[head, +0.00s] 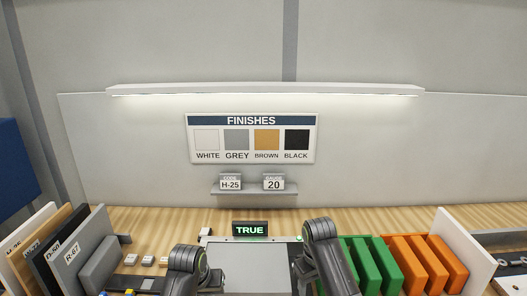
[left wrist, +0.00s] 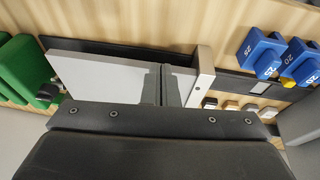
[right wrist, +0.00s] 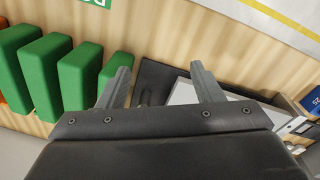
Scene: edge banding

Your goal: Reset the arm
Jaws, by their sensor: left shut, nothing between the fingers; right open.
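My left gripper (left wrist: 166,84) shows in the left wrist view with its two fingers together and nothing between them. It hangs over a light grey panel (left wrist: 100,74) that lies on a dark base. My right gripper (right wrist: 160,84) shows in the right wrist view with its fingers wide apart and empty, above the dark base between the green blocks (right wrist: 75,80) and the panel. In the head view both of my arms come in at the bottom, on either side of the panel (head: 247,268); the fingertips are hidden there.
A lit TRUE sign (head: 250,230) stands behind the panel. Upright boards (head: 75,255) fill the left of the bench; green and orange blocks (head: 410,262) stand at the right. Blue blocks (left wrist: 264,55) show in the left wrist view. A small shelf (head: 254,192) holds code cards.

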